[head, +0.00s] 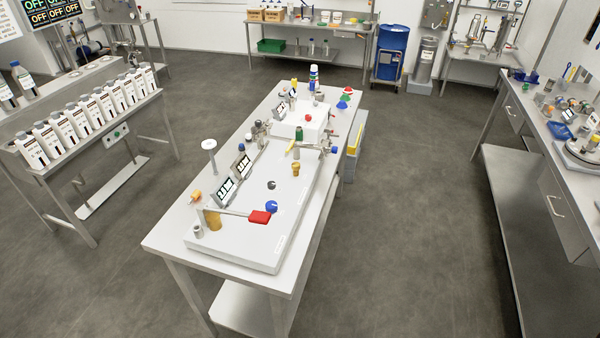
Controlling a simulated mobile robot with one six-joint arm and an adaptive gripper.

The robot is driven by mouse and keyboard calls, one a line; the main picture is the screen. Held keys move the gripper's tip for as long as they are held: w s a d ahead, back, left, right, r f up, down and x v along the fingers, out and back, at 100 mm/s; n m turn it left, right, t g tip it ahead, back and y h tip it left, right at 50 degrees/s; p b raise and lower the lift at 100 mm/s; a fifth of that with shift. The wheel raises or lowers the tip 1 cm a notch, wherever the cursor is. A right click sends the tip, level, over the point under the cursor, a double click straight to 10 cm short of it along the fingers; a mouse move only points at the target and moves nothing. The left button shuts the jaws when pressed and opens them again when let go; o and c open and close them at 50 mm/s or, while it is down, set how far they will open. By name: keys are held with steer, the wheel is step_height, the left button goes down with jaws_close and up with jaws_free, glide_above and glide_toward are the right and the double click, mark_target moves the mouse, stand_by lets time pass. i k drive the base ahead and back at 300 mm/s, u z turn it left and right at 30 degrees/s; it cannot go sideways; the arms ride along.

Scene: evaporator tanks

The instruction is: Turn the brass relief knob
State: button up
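A small brass-coloured knob (296,169) stands upright on the white panel of the middle table (165,244). A larger brass-coloured cylinder (212,220) stands near the panel's front left corner, below a lever with a red handle (260,217). The picture carries no readable label that tells which brass part is the relief knob. A blue knob (271,207) and a dark round knob (271,185) sit between these two brass parts. My gripper is not in view.
Small display screens (225,191) and a white-topped post (209,146) line the table's left side. A rack of bottles (75,120) stands left, a steel bench (555,130) right. The floor (420,200) right of the table is clear.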

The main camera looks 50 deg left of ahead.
mark_target(295, 166)
steer(key=k, duration=0.55)
steer(key=u, duration=2.8)
steer(key=i, duration=0.1)
steer(key=z, duration=1)
steer(key=i, duration=1)
